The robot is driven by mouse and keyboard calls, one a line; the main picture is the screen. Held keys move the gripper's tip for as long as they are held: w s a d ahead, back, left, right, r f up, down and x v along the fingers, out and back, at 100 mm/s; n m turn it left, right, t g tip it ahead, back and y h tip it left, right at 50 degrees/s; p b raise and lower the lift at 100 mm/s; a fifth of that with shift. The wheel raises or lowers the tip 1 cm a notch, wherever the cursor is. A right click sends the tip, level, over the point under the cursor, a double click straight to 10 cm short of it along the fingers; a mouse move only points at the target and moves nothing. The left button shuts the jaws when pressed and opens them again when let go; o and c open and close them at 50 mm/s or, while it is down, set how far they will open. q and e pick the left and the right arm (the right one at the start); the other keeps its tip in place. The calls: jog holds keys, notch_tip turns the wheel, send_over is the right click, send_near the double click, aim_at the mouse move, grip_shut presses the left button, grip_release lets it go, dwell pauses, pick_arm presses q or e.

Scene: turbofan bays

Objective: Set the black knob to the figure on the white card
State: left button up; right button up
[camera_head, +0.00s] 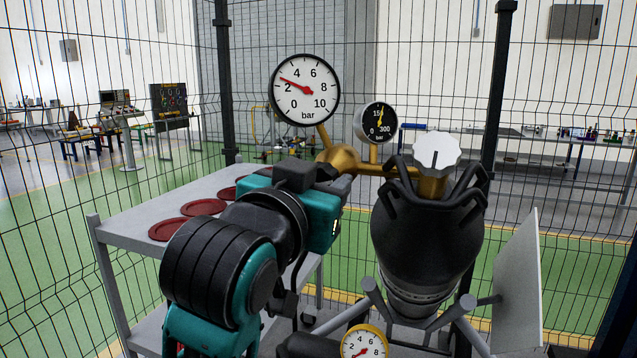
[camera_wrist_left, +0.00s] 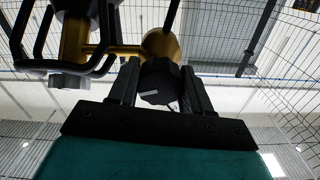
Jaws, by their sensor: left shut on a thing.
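The black knob (camera_wrist_left: 160,82) shows in the left wrist view between the two fingers of my left gripper (camera_wrist_left: 160,92), which is shut on it. A small white mark shows on the knob's face. In the head view my left gripper (camera_head: 332,186) reaches the brass regulator (camera_head: 345,160), and it hides the knob. The large white gauge (camera_head: 305,88) has its red needle between 2 and 4 bar, nearer 2. The black small gauge (camera_head: 379,122) has a yellow needle. I cannot make out a white card with a figure. My right gripper is not in view.
A black gas cylinder (camera_head: 425,240) with a white handwheel (camera_head: 436,152) and a dark guard stands right of my gripper. A grey cart (camera_head: 225,185) bears several red discs (camera_head: 203,207). Wire mesh surrounds the bay.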

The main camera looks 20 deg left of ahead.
pick_arm(q)
jog(key=shift+c, duration=1.4)
jog(key=shift+m, duration=1.4)
jog(key=o, duration=1)
